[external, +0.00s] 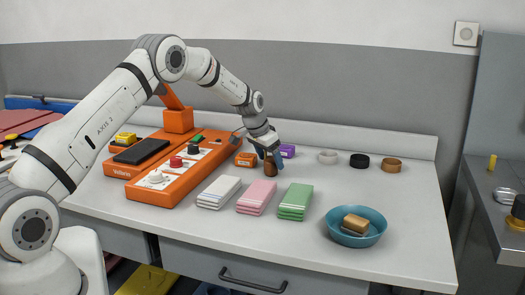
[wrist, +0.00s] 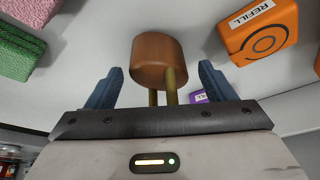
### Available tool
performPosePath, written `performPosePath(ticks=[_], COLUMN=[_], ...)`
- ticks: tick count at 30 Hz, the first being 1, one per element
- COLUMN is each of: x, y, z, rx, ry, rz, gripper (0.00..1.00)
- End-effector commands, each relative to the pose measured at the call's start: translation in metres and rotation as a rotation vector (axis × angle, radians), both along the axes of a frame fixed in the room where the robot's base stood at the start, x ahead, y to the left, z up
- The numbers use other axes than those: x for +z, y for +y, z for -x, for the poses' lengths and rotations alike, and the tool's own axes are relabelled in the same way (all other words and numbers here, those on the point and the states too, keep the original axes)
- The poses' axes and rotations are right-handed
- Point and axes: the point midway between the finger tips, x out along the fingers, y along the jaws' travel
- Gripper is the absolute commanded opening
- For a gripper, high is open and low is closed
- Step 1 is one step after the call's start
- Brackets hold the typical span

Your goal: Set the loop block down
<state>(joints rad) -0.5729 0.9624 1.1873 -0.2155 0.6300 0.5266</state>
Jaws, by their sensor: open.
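The loop block is a brown cylinder with a brass loop on top; it shows in the wrist view (wrist: 155,58) and small in the external view (external: 270,170). It appears to stand upright on the white counter (external: 330,185). My gripper (wrist: 160,68) is open, with one blue finger on each side of the block and loop and a visible gap on both sides. In the external view my gripper (external: 269,156) is low over the counter and partly hides the block. The loop's near end is hidden behind the gripper's dark bar.
An orange REFILL box (wrist: 262,35) and a purple box (external: 287,151) are close by. White (external: 219,192), pink (external: 256,197) and green (external: 295,201) stacks lie in front. A teal bowl (external: 333,231) holds a tan block.

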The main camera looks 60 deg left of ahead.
Motion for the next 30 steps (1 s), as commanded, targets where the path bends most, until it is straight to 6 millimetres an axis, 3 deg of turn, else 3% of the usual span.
performPosePath(ticks=[5, 18, 30], x=[0.018, 0.097, 0.113], y=[-0.001, -0.009, -0.011], z=[0.006, 0.038, 0.045], rx=[0.000, -0.001, 0.000], ry=[-0.003, -0.003, 0.000], rz=[-0.002, -0.002, 0.000], gripper=[0.76, 0.76, 0.76])
